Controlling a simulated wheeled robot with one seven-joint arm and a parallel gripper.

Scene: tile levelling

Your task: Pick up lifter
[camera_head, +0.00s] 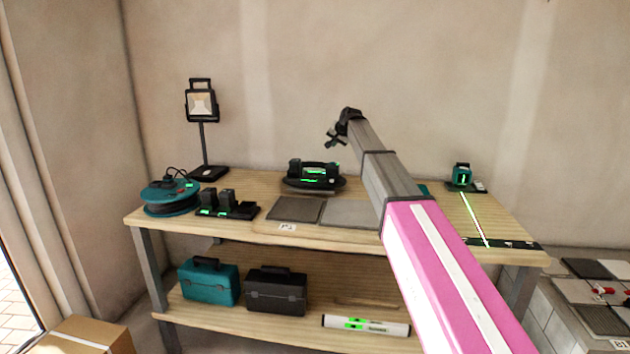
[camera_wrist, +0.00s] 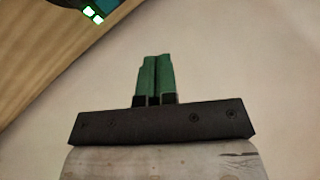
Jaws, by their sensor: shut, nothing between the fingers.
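A dark oval device with green lights and upright black parts, which looks like the lifter (camera_head: 314,178), rests on the back middle of the wooden workbench (camera_head: 375,182). My gripper (camera_head: 332,140) shows small in the head view, above and slightly right of this device and apart from it. In the wrist view, the green fingers of my gripper (camera_wrist: 154,58) are together and hold nothing. A dark thing with bright green-white lights (camera_wrist: 92,14) is cut off at the top left of the wrist view; I cannot tell whether it is the lifter.
Left on the bench are a teal cable reel (camera_head: 170,198), a work lamp (camera_head: 201,105) and a black double-post unit (camera_head: 226,205). Grey tiles (camera_head: 350,213) lie in the middle. A green laser device (camera_head: 461,177) stands right. Toolboxes (camera_head: 276,290) sit on the shelf below.

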